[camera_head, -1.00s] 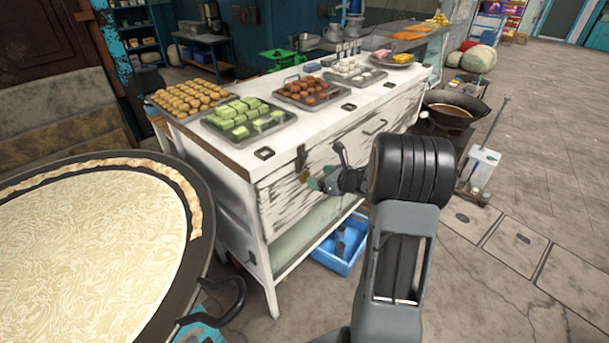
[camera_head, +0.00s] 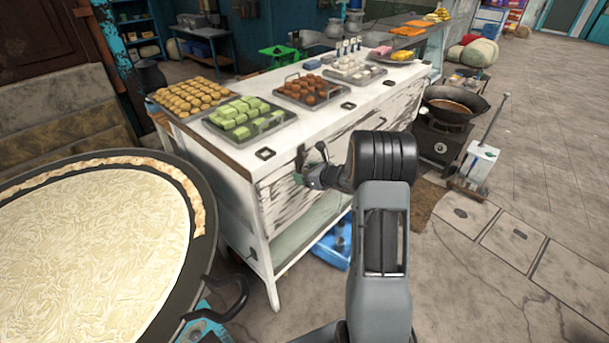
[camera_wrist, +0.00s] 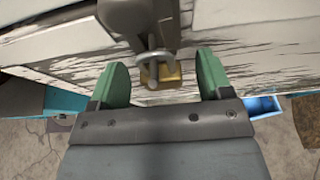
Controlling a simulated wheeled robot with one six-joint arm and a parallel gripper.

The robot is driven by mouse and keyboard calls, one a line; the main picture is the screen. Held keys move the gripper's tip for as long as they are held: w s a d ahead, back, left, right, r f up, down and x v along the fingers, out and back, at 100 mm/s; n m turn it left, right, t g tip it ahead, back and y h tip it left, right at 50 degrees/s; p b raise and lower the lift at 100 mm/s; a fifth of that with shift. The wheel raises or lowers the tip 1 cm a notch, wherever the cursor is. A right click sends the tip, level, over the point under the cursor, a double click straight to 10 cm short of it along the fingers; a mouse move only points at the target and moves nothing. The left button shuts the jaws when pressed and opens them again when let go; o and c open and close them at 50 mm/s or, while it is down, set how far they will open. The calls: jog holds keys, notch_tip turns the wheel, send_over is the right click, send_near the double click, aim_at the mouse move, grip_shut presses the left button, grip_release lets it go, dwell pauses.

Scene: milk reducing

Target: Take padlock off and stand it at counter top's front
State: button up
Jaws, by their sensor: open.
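The padlock (camera_wrist: 168,73) has a brass body and hangs by a grey shackle from a dark metal hasp (camera_wrist: 140,22) on the counter's white, worn front. My gripper (camera_wrist: 157,80) is open, its two green fingers on either side of the padlock with gaps at both sides. In the head view my gripper (camera_head: 302,172) is at the counter front below the hasp (camera_head: 301,156), and the padlock cannot be made out there. The counter top (camera_head: 335,104) is white, and its front edge runs above the hasp.
Trays of green sweets (camera_head: 245,121), brown balls (camera_head: 308,89) and yellow pieces (camera_head: 190,94) stand on the counter. A large pan of milk (camera_head: 95,255) fills the lower left.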

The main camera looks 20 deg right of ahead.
jog(key=c, duration=1)
jog(key=shift+c, duration=0.3)
jog(key=shift+r, duration=0.15)
